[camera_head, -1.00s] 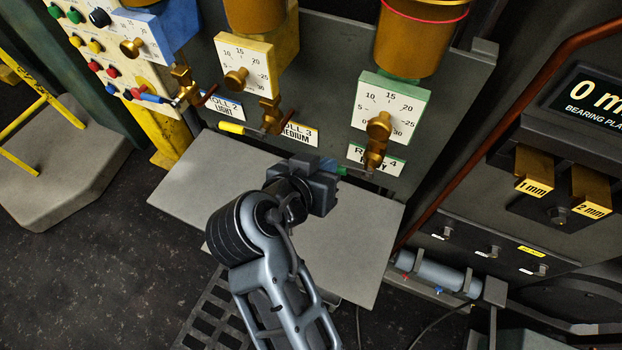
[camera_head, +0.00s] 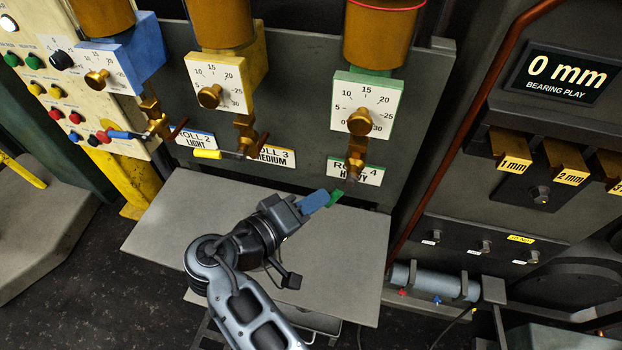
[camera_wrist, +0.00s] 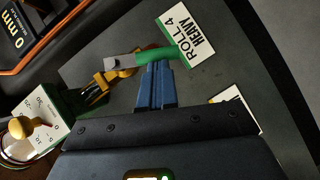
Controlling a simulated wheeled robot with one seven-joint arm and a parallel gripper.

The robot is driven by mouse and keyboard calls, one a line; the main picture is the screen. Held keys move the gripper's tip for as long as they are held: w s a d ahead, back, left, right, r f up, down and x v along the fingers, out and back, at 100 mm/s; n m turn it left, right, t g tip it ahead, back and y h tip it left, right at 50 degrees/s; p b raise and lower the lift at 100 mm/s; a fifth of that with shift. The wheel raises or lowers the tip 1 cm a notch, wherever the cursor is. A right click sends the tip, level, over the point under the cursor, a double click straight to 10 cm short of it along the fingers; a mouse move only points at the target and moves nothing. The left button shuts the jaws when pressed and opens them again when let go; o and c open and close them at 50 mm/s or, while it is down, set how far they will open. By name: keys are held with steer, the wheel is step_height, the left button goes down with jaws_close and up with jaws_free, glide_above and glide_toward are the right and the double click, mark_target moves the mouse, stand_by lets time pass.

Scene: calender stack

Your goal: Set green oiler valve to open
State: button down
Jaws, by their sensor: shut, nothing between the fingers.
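The green oiler (camera_head: 397,92) has a white dial with a green edge and a brass knob (camera_head: 360,121). Its brass valve (camera_head: 356,158) hangs below, in front of the ROLL 4 HEAVY label (camera_head: 370,173). The valve's green lever (camera_head: 336,197) slants down and to the left from the valve. It also shows in the wrist view (camera_wrist: 172,55), joined to a grey stem. My gripper (camera_head: 327,195), with blue fingers, is shut and empty. Its fingertips (camera_wrist: 156,66) are right at the green lever, partly overlapping it in view; I cannot tell if they touch.
A yellow oiler (camera_head: 220,80) and a blue oiler (camera_head: 115,60) stand to the left, with a yellow lever (camera_head: 207,154) and a blue lever (camera_head: 122,134) pointing left. A grey shelf (camera_head: 190,225) lies below. A copper pipe (camera_head: 440,180) runs on the right.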

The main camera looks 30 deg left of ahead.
steer(key=shift+w+d+f+n+t+h+b, duration=0.15)
steer(key=shift+d+f+n+t+h+b, duration=0.35)
steer(key=shift+n, duration=0.4)
steer(key=shift+w+d+f+n+t+h+b, duration=0.25)
steer(key=shift+d+f+n+t, duration=0.3)
steer(key=shift+n+t, duration=0.3)
steer(key=shift+d+r, duration=0.1)
steer(key=shift+s, duration=0.1)
